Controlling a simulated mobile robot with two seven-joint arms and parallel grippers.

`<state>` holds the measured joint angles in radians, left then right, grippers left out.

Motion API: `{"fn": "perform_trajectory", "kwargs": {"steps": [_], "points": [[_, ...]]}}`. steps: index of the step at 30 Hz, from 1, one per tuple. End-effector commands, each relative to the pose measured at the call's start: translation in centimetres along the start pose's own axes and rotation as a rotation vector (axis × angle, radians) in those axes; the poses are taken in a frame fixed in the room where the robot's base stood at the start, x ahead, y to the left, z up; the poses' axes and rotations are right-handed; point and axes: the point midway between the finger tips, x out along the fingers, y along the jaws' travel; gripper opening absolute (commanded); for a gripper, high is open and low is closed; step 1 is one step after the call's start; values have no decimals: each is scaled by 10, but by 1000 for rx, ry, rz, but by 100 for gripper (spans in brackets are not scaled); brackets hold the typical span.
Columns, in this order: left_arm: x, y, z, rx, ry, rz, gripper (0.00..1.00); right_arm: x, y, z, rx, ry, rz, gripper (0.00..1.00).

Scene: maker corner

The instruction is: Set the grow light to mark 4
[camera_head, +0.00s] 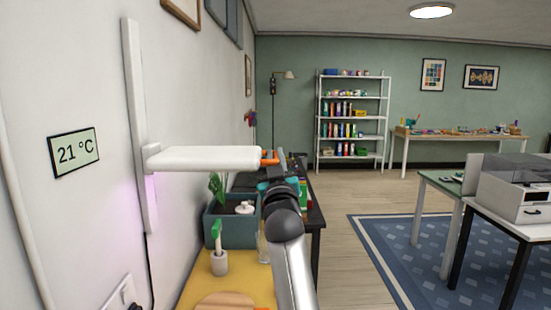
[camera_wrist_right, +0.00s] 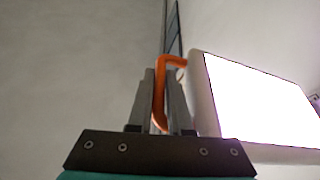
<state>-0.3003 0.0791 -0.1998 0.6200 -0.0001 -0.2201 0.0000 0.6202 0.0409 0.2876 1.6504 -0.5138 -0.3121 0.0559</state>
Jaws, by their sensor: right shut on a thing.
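The grow light (camera_head: 205,158) is a white flat bar that sticks out from a white vertical rail (camera_head: 137,130) on the left wall. An orange handle is at its outer end. In the right wrist view the glowing panel of the grow light (camera_wrist_right: 262,108) fills the right side. My right gripper (camera_head: 275,160) is shut on the orange handle (camera_wrist_right: 160,85), which shows between its fingers in the right wrist view. I cannot read any marks on the rail. My left gripper is not in view.
Below the light are a dark planter (camera_head: 228,228) with a plant, a small white pot (camera_head: 219,263) and a yellow surface (camera_head: 195,290). A shelf (camera_head: 353,120) and tables stand farther off. Wooden floor is clear at centre right.

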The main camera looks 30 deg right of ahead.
Motion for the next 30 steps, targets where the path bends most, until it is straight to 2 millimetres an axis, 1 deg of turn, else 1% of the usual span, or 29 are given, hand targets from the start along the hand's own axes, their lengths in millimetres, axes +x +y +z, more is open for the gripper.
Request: {"fn": "perform_trajectory", "kwargs": {"steps": [23,26,30], "points": [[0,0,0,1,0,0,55,0,0,0,0,-2,0,0],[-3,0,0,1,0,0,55,1,1,-3,0,-2,0,0],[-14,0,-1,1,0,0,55,6,4,-14,0,-1,1,0]]}}
